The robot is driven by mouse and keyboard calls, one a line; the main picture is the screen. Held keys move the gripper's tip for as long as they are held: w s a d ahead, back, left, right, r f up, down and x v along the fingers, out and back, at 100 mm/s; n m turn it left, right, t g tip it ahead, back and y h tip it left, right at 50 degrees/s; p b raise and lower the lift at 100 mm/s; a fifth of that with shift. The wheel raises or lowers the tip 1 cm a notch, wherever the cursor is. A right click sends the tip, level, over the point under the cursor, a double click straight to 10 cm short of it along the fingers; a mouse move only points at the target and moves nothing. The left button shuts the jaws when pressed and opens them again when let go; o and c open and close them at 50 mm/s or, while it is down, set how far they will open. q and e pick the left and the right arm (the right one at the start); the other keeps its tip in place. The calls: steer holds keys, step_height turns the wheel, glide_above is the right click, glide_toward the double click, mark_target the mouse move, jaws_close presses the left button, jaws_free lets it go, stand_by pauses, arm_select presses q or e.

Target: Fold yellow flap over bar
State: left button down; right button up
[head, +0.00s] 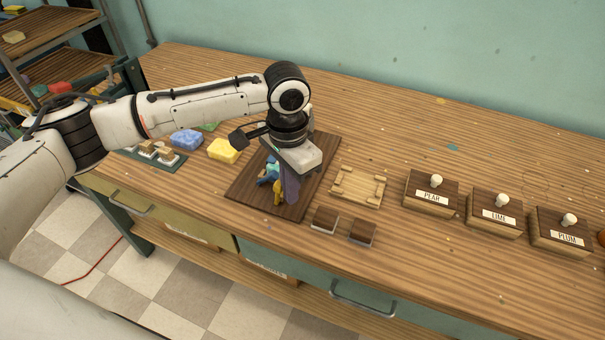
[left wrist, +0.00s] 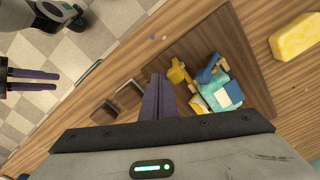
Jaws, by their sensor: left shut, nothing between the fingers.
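A teal bar (left wrist: 222,86) with a blue-and-white patch lies on a dark wooden board (head: 242,192). In the left wrist view, a yellow flap (left wrist: 177,73) and a blue flap (left wrist: 207,70) stick out from its upper side, and a paler yellow piece (left wrist: 198,105) shows below. The yellow flap also shows in the head view (head: 278,195). My left gripper (head: 290,198) is shut and empty, pointing down over the board beside the bar. Its purple fingers (left wrist: 157,98) partly hide the bar in the head view. My right gripper (left wrist: 32,80) shows open and empty over the floor.
Labelled boxes (head: 431,193) stand further right. The table behind is mostly clear.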

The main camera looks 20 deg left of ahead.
mark_target(276, 183)
arm_select(q)
steer(key=shift+a, duration=1.2)
steer(key=shift+a+f, duration=0.2)
steer(key=shift+a, duration=0.15)
steer(key=shift+d+r, duration=0.25)
steer(key=shift+r, duration=1.55)
steer(key=shift+d+r, duration=0.2)
steer(key=shift+r, duration=1.55)
